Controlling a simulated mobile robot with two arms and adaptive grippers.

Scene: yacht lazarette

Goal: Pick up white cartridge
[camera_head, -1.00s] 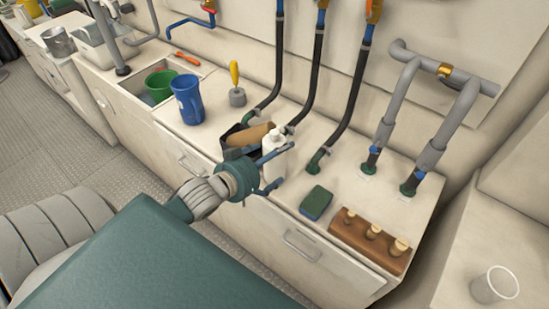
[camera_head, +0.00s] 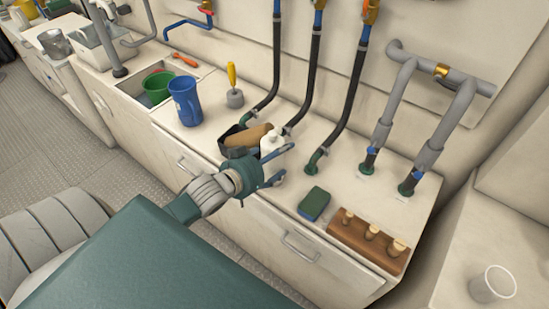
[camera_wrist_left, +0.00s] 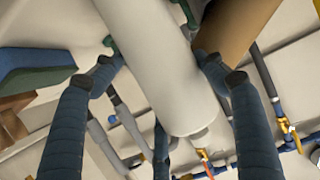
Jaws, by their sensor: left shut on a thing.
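In the left wrist view the cartridge (camera_wrist_left: 160,65) is a large white cylinder between the dark blue fingers (camera_wrist_left: 170,78). My right gripper is not in view.
A green sponge (camera_head: 314,204) and a brown block with pegs (camera_head: 351,235) lie to the right. Black hoses (camera_head: 341,108) rise behind.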

